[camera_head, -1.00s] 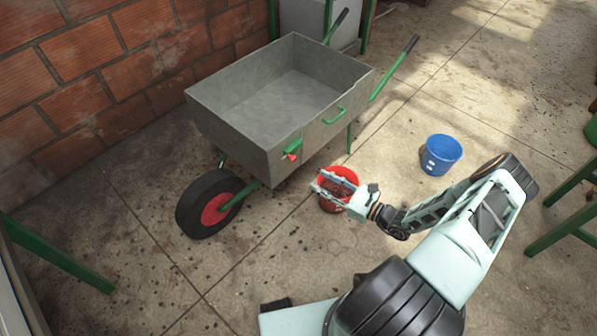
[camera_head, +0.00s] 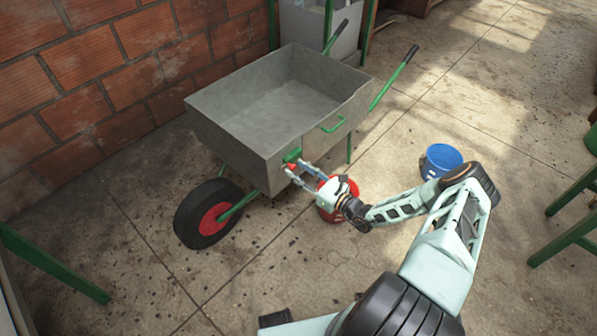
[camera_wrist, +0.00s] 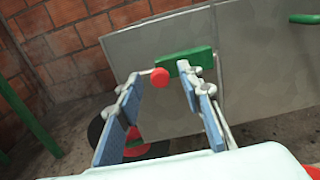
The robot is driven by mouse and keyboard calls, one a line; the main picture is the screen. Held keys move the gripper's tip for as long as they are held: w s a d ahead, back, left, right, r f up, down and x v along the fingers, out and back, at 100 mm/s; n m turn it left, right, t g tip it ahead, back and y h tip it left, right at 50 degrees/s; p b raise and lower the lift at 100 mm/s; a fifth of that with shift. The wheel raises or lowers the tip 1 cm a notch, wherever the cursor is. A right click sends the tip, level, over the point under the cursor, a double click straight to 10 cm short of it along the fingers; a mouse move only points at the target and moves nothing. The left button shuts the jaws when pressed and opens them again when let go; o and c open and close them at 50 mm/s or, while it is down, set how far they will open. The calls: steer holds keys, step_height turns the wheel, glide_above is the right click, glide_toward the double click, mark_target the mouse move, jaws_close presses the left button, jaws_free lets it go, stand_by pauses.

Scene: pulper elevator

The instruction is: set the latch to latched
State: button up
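The latch (camera_head: 292,156) is a green piece with a red knob, mounted near the front corner of the grey wheelbarrow tray (camera_head: 235,143). In the wrist view the green latch body (camera_wrist: 184,61) lies across a seam in the tray wall, and its red knob (camera_wrist: 160,78) sticks out at its left end. My gripper (camera_head: 297,172) is open, with its fingertips close to the latch. In the wrist view my gripper (camera_wrist: 160,85) has the red knob between its fingers, nearer the left one. I cannot tell whether a finger touches it.
The wheelbarrow's wheel (camera_head: 208,213) stands below and left of the latch. A red bucket (camera_head: 338,198) is behind my gripper and a blue bucket (camera_head: 441,161) stands to the right. A brick wall (camera_head: 120,75) rises at the left. A green handle (camera_head: 333,124) is on the tray's side.

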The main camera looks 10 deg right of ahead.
jaws_close()
stand_by(0.3)
steer(key=w+d+b, duration=0.2)
steer(key=d, duration=0.1)
steer(key=shift+w+f+b, duration=0.15)
steer(key=shift+f+b, duration=0.05)
steer(key=shift+b, duration=0.1)
steer(key=shift+w+d+r, duration=0.2)
steer(key=shift+w+d, duration=0.15)
steer(key=shift+d, duration=0.2)
jaws_free()
